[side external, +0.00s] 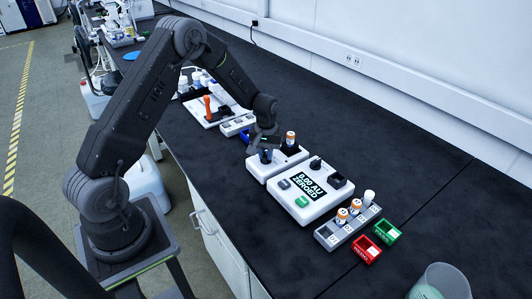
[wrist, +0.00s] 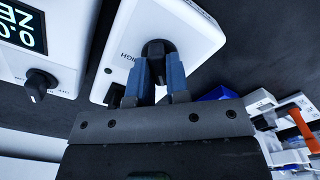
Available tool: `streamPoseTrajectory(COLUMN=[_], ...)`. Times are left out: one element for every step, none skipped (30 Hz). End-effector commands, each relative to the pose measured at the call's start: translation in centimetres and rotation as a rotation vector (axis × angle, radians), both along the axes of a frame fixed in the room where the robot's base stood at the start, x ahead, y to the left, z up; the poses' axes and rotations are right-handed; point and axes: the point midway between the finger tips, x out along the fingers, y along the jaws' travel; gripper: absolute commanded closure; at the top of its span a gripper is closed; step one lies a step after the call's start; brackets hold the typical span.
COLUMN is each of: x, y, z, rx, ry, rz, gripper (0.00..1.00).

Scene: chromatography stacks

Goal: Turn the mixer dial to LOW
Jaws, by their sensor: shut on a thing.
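The mixer is a small white box (side external: 258,172) on the dark bench, and part of its white top shows in the wrist view (wrist: 197,30). Its black dial (wrist: 154,52) sits between my two blue fingers, with the word HIGH printed beside it. My gripper (wrist: 156,75) is shut on the dial from above; in the side view my gripper (side external: 266,154) is low over the mixer's left part. The fingers hide part of the dial, and I cannot read where it points. No LOW mark is readable.
A larger white instrument (side external: 320,199) reading 0.00 AU ZEROED adjoins the mixer, with its own black knob (wrist: 37,85). An orange-capped vial (side external: 291,138) stands at the mixer's back. A grey vial rack (side external: 328,237), red tray (side external: 367,249) and green tray (side external: 386,232) lie beyond.

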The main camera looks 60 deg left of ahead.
Motion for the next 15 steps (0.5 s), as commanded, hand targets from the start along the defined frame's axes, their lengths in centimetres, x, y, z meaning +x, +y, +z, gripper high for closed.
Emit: streamPoseTrajectory(x=[0.01, 0.01, 0.02, 0.02, 0.02, 0.02, 0.03, 0.03, 0.03, 0.04, 0.04, 0.04, 0.05, 0.05, 0.05], y=[0.01, 0.00, -0.01, -0.01, -0.02, -0.02, -0.03, -0.03, -0.04, -0.04, -0.04, -0.06, -0.07, -0.07, -0.07], z=[0.00, 0.00, 0.00, -0.01, -0.01, -0.01, -0.01, -0.01, -0.01, -0.02, -0.02, -0.02, -0.02, -0.02, -0.02], rx=[-0.001, -0.001, -0.001, -0.001, -0.001, -0.001, -0.001, -0.001, -0.001, -0.001, -0.001, -0.001, -0.001, -0.001, -0.001], ry=[0.001, 0.001, 0.001, 0.001, 0.001, 0.001, 0.001, 0.001, 0.001, 0.001, 0.001, 0.001, 0.001, 0.001, 0.001], rz=[-0.034, -0.058, -0.091, -0.117, -0.143, -0.179, -0.207, -0.234, -0.271, -0.298, -0.324, -0.360, -0.385, -0.411, -0.443], gripper=[1.00, 1.00, 1.00, 1.00, 1.00, 1.00, 1.00, 1.00, 1.00, 1.00, 1.00, 1.00, 1.00, 1.00, 1.00])
